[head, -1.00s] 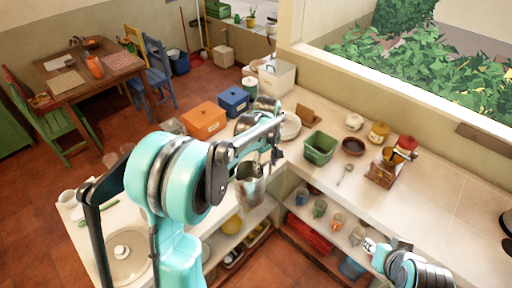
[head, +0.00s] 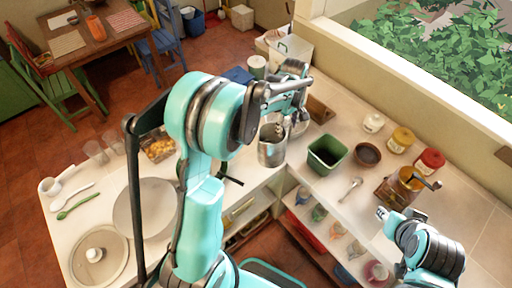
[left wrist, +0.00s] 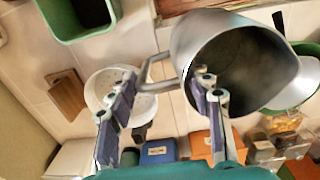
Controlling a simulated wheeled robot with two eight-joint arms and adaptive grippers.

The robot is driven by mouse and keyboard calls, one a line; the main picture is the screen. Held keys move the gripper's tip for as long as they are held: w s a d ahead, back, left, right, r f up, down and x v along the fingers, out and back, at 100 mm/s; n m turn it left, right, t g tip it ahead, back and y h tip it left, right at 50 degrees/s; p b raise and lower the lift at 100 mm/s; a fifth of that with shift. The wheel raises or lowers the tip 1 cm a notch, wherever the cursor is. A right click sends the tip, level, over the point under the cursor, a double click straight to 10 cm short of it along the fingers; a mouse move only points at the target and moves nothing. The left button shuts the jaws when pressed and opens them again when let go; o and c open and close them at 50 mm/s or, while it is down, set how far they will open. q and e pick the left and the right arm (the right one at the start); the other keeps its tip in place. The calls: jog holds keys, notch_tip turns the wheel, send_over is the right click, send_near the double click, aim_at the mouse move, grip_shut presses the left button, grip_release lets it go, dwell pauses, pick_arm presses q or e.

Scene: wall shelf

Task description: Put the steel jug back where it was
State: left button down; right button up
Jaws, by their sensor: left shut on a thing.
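The steel jug (head: 271,150) hangs roughly upright in my left gripper (head: 293,122), near the inner corner of the counter and left of the green bin. In the left wrist view the jug (left wrist: 232,50) shows its open mouth, and its handle (left wrist: 158,76) lies between the two fingers of the left gripper (left wrist: 165,105). The jug looks empty inside. Whether its base touches the counter cannot be told. My right gripper (head: 384,214) is low at the right, above the counter front, and holds nothing that I can see.
The green bin (head: 326,153), brown bowl (head: 367,154), spoon (head: 350,188), jars (head: 401,140) and coffee grinder (head: 399,190) stand on the right counter. A wooden board (head: 319,110) lies behind the jug. A plate (head: 143,207) and pot lid (head: 98,255) occupy the left counter.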

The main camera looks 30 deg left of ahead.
pick_arm(q)
jog(key=shift+w+a+f, duration=0.2)
jog(key=shift+a+f, duration=0.1)
jog(key=shift+f, duration=0.15)
jog(key=w+a+f, duration=0.3)
jog(key=a+f, duration=0.7)
jog(key=shift+w+a+f, duration=0.25)
jog(key=shift+a+f, duration=0.05)
jog(key=shift+f, duration=0.05)
jog(key=shift+s+f, duration=0.1)
jog(key=c, duration=0.7)
grip_release()
